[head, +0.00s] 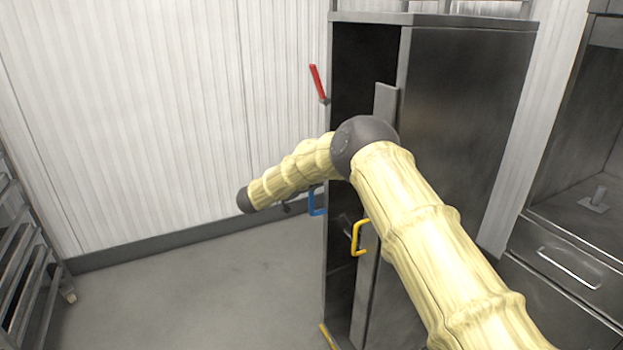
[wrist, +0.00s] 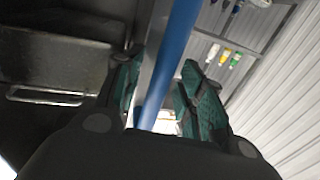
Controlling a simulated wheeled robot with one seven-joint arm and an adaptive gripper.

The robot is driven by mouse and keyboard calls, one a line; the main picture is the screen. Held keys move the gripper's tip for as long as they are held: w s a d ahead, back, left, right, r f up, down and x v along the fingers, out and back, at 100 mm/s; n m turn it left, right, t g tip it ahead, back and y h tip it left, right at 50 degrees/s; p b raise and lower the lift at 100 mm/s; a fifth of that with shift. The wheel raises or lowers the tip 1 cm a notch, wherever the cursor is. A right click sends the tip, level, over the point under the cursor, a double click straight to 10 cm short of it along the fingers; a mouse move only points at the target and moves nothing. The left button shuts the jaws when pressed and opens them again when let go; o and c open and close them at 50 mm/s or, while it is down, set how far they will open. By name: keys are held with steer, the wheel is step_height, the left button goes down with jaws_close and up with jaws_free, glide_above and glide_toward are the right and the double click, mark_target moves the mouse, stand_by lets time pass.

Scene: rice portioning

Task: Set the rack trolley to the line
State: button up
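An open metal rack with a caster (head: 68,294) stands at the left edge of the head view, cut off by the frame; it looks like the rack trolley. A tall dark steel cabinet (head: 465,120) stands in the middle, with a blue handle (head: 317,201) low on its left side. In the wrist view a blue bar (wrist: 178,45) passes between the two teal-padded fingers of my gripper (wrist: 162,95). The fingers are apart, with gaps beside the bar, so it does not look clamped. In the head view my forearm mostly hides the gripper.
A yellow mark (head: 327,337) shows near the cabinet's foot. The grey floor (head: 190,305) between rack and cabinet is clear. A steel drawer unit (head: 572,268) stands at right.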

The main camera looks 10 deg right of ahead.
steer(key=shift+a, duration=0.1)
steer(key=v, duration=1.1)
steer(key=shift+s+a, duration=0.25)
steer(key=shift+a, duration=0.1)
steer(key=s+d+f+n+t+y, duration=0.2)
steer(key=s+f+n+y, duration=0.15)
steer(key=f, duration=0.55)
steer(key=s+d+f+n+t+y, duration=0.1)
steer(key=s+f+n+y, duration=0.3)
steer(key=f, duration=0.5)
steer(key=s+d+f+n+t+y, duration=0.25)
steer(key=s+f, duration=0.25)
steer(key=f, duration=0.4)
steer(key=s+d+f+n+g+y, duration=0.1)
steer(key=s+f+g+y, duration=0.1)
steer(key=s+f, duration=0.45)
steer(key=s+d+f+n+g+y, duration=0.15)
steer(key=s+f, duration=0.25)
steer(key=s, duration=0.6)
steer(key=s+d+g+y, duration=0.1)
steer(key=s+d+g, duration=0.2)
steer(key=s, duration=1.5)
steer(key=s+d+g+y+p, duration=0.1)
steer(key=s+g, duration=0.5)
steer(key=s, duration=1.1)
steer(key=d+f+y, duration=0.1)
steer(key=d, duration=0.1)
steer(key=shift+s+d+g, duration=0.25)
steer(key=shift+s+g, duration=0.1)
steer(key=shift+g, duration=0.05)
